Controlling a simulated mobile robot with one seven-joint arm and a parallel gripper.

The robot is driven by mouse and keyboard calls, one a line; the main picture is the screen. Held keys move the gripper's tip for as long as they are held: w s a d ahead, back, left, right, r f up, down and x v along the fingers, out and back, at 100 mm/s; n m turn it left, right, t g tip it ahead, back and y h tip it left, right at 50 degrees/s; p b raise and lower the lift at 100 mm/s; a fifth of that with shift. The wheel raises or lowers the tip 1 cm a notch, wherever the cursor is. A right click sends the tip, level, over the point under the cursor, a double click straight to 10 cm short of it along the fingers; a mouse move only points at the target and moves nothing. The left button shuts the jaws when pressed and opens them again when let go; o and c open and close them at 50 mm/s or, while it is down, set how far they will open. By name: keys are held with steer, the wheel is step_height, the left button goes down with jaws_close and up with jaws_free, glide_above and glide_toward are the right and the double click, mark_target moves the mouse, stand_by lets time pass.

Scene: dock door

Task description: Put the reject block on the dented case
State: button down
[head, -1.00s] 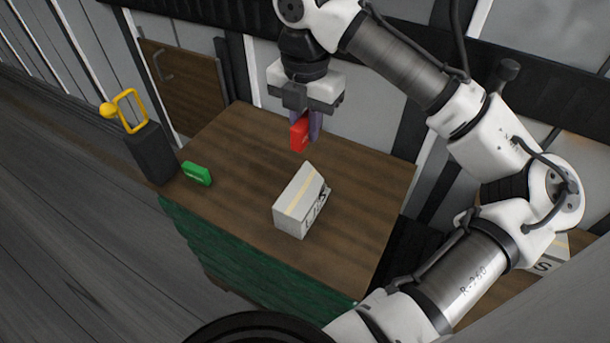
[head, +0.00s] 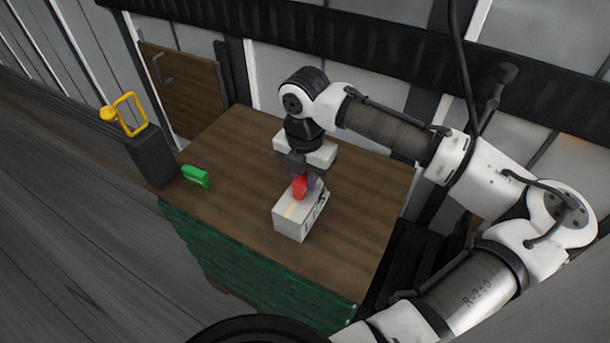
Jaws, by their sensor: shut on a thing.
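The reject block (head: 299,187) is red and is held between the fingers of my gripper (head: 305,184), which is shut on it. The white case (head: 291,219), with a tan tape strip and dark lettering, stands on the wooden table top and looks dented at its upper far side. The block is at the top of the case, over its far part. I cannot tell whether the block touches the case. My gripper hides part of the case's far top.
A green block (head: 196,176) lies on the table's left part. The wooden table top (head: 345,255) is clear around the case. A wall runs behind.

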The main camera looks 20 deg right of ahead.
mark_target(305, 173)
steer(key=shift+f, duration=0.15)
steer(key=c, duration=1.3)
jaws_free()
step_height(305, 173, up, 12)
steer(key=shift+r, duration=0.2)
